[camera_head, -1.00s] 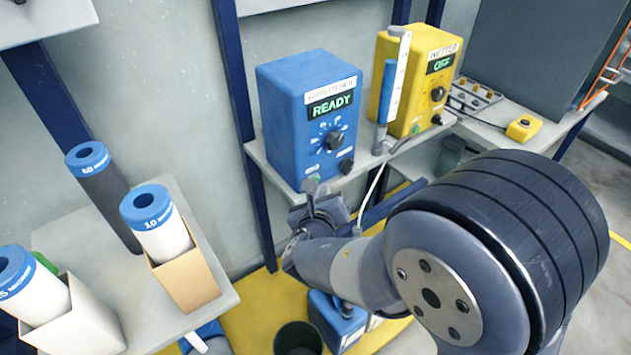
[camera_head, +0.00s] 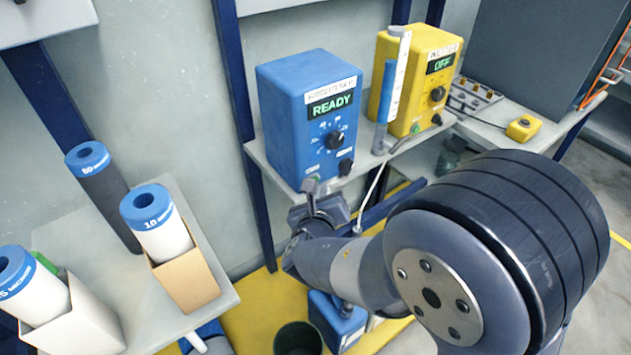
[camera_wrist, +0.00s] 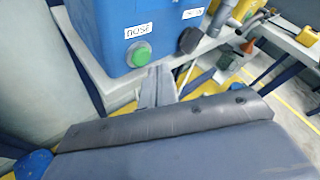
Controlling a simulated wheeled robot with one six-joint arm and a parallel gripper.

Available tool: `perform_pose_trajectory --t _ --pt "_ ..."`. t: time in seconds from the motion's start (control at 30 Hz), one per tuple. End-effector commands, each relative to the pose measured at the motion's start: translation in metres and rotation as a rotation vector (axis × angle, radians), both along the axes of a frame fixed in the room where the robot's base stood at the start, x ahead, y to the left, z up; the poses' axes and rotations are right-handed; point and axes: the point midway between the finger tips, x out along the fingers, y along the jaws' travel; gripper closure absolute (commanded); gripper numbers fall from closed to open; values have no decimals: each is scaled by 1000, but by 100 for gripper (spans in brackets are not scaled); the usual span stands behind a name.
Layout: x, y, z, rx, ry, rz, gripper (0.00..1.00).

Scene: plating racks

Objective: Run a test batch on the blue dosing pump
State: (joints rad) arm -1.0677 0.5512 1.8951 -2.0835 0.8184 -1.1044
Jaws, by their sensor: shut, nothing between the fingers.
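The blue dosing pump (camera_head: 285,120) stands on a grey shelf, its display (camera_head: 331,106) reading READY. A black dial (camera_head: 335,140) with marks around it and a smaller black knob (camera_head: 346,167) are on its front. In the wrist view, a green button (camera_wrist: 138,53) sits under a label reading DOSE on the pump's lower front (camera_wrist: 95,25). My gripper (camera_head: 311,185) is shut and empty just in front of the pump's lower front. In the wrist view its fingertips (camera_wrist: 157,75) are just below and right of the green button; I cannot tell whether they touch the pump.
A yellow pump (camera_head: 428,65) with an OFF display stands to the right, with an upright blue-filled tube (camera_head: 388,90) between the pumps. Blue-capped cylinders (camera_head: 160,230) stand on the left shelf (camera_head: 130,290). A yellow button box (camera_head: 524,127) sits far right.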

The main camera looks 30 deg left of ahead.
Motion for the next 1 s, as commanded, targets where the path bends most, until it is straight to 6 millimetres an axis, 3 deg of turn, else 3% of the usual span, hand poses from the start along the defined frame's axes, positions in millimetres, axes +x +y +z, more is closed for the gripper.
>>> perform_pose_trajectory --t 1.0 --pt "4 8 0 0 0 0 100"
